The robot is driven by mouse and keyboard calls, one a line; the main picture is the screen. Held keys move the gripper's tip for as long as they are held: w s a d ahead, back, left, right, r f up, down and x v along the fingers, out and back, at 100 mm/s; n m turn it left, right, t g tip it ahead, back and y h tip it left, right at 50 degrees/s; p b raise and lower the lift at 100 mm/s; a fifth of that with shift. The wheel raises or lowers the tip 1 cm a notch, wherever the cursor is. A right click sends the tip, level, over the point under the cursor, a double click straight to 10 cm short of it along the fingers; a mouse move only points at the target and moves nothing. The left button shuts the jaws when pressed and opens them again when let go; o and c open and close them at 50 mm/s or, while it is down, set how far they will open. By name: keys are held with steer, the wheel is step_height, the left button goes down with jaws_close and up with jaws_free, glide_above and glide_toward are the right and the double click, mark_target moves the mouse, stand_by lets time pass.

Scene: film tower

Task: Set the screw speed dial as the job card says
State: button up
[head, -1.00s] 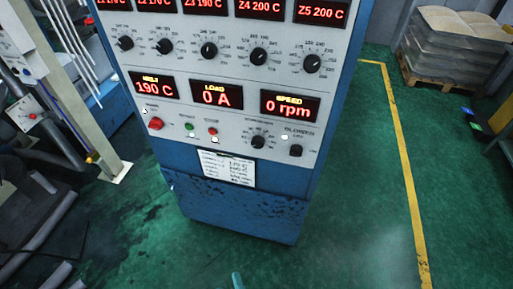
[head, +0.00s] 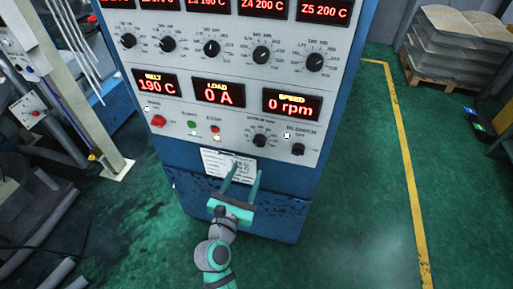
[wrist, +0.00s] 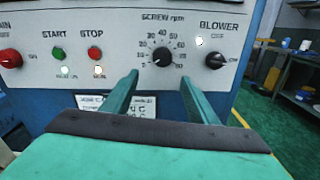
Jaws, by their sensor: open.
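The screw speed dial (head: 260,141) is a black knob low on the cabinet's front panel. In the wrist view the dial (wrist: 162,57) sits under the label SCREW rpm, with a numbered scale around it. Its pointer looks turned to the lower left, near the low end of the scale. The speed display (head: 291,104) reads 0 rpm. The job card (head: 214,162), a white sheet, is fixed below the panel; its writing is too small to read and my fingers partly cover it. My gripper (head: 241,172) is open and empty, in front of and below the dial, apart from it.
The blower knob (wrist: 215,60) is close right of the dial. The green start button (wrist: 59,57) and red stop button (wrist: 95,54) are to its left. A red main knob (head: 158,121) is at far left. Temperature dials (head: 262,55) are above. Floor right of the cabinet is clear.

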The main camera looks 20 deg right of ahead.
mark_target(258, 143)
steer(key=shift+h, duration=0.3)
steer(key=x, duration=1.1)
steer(key=shift+w+d+r, duration=0.15)
steer(key=shift+d+r, duration=0.05)
steer(key=shift+r, duration=0.15)
steer(key=c, duration=1.1)
